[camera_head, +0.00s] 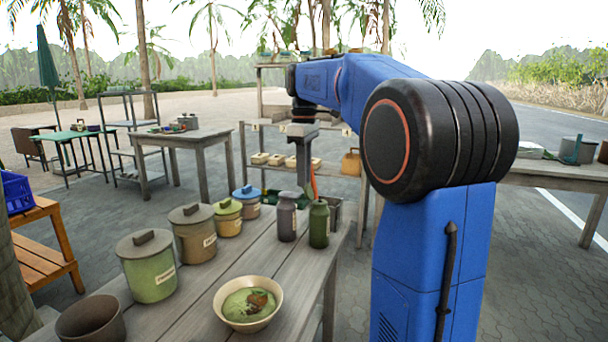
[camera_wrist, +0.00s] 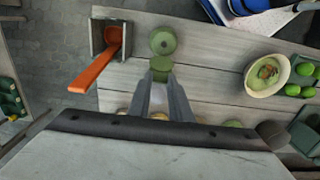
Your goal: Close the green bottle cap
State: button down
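The green bottle (camera_head: 319,226) stands upright near the far right edge of the wooden table. In the wrist view its round top (camera_wrist: 162,41) shows from above. My gripper (camera_head: 304,186) points down just behind and left of it, by the grey bottle. In the wrist view my gripper's fingertips (camera_wrist: 161,78) are close together on a small green piece, which looks like the green cap (camera_wrist: 161,66). It is beside the bottle top in that view, not over its centre. The head view does not show the cap clearly.
The grey bottle (camera_head: 287,218) stands left of the green one. Several lidded canisters (camera_head: 147,265) line the table's left side. A bowl of green food (camera_head: 247,303) is nearer. A container with an orange utensil (camera_wrist: 106,46) is beside the bottle in the wrist view.

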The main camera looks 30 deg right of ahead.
jog(key=shift+s, duration=0.15)
jog(key=shift+s+d+r+t+y, duration=0.2)
jog(key=shift+s+d+t+y, duration=0.55)
jog(key=shift+t, duration=0.25)
jog(key=s+t+y, duration=0.1)
jog(key=d+t+y, duration=0.1)
jog(key=shift+s+d+t, duration=0.15)
jog(key=shift+s+t, duration=0.2)
jog(key=shift+t, duration=0.05)
jog(key=shift+s+d+f+t+y, duration=0.35)
jog(key=shift+s+d+t+y, duration=0.15)
jog(key=shift+s+t+y, duration=0.35)
jog(key=s+d+f+t+y, duration=0.2)
jog(key=s+f+t+y, duration=0.1)
jog(key=f+t+y, duration=0.5)
jog(key=shift+s+d+f+t+y, duration=0.15)
jog(key=shift+d+t+y, duration=0.3)
jog(key=shift+t, duration=1.4)
